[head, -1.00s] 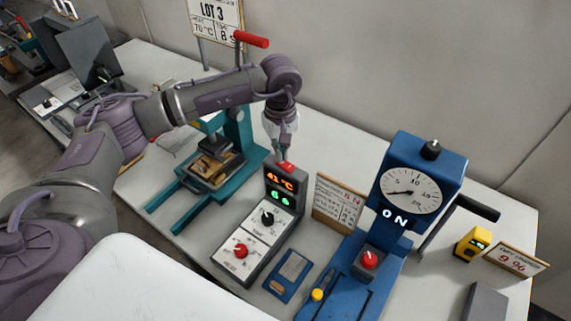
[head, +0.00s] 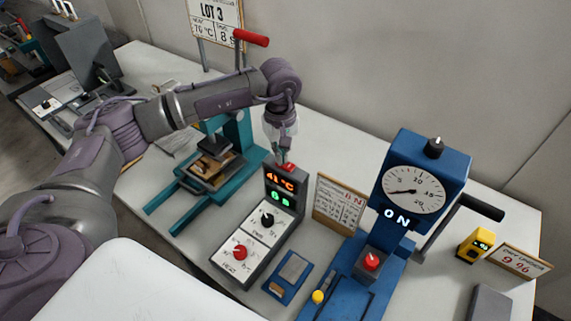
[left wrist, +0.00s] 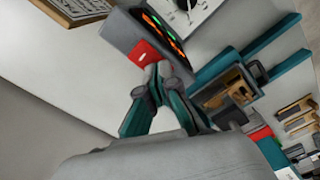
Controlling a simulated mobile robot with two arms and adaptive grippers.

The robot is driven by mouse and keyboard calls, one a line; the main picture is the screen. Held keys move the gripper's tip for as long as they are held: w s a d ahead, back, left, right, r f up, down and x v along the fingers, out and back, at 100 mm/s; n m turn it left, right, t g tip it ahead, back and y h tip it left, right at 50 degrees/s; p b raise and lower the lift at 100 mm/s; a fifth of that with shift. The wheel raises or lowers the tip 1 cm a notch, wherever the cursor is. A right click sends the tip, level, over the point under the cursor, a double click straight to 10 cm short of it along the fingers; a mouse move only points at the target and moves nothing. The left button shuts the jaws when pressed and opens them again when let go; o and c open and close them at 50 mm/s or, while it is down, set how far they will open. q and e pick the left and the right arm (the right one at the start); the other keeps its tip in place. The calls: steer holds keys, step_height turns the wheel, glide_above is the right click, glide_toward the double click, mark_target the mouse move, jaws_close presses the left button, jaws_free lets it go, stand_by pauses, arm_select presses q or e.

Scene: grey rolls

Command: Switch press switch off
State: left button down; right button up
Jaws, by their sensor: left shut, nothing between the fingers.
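The control box (head: 258,232) stands on the table with an orange display reading 41 °C, a green display below it and two knobs. A red switch (head: 286,166) sits on top of its upright back part; it also shows in the left wrist view (left wrist: 144,54). My left gripper (head: 283,158) points down with its shut, empty fingertips at the red switch. In the left wrist view the fingertips (left wrist: 158,72) meet the switch's edge. The blue press (head: 409,205) at right has a dial and a lit "ON" sign (head: 396,216). My right gripper is out of view.
A teal hand press (head: 213,172) with a red-tipped lever stands left of the box. A small sign (head: 340,201), a blue plate (head: 292,272), a red button (head: 371,260) and a yellow meter (head: 475,244) are nearby. A wall rises behind the table.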

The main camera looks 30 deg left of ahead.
arm_select(q)
steer(key=shift+s+f, duration=0.1)
steer(key=shift+f, duration=0.05)
steer(key=shift+r+p, duration=0.4)
steer(key=shift+r, duration=0.35)
steer(key=shift+r+p, duration=1.15)
steer(key=shift+r, duration=1.65)
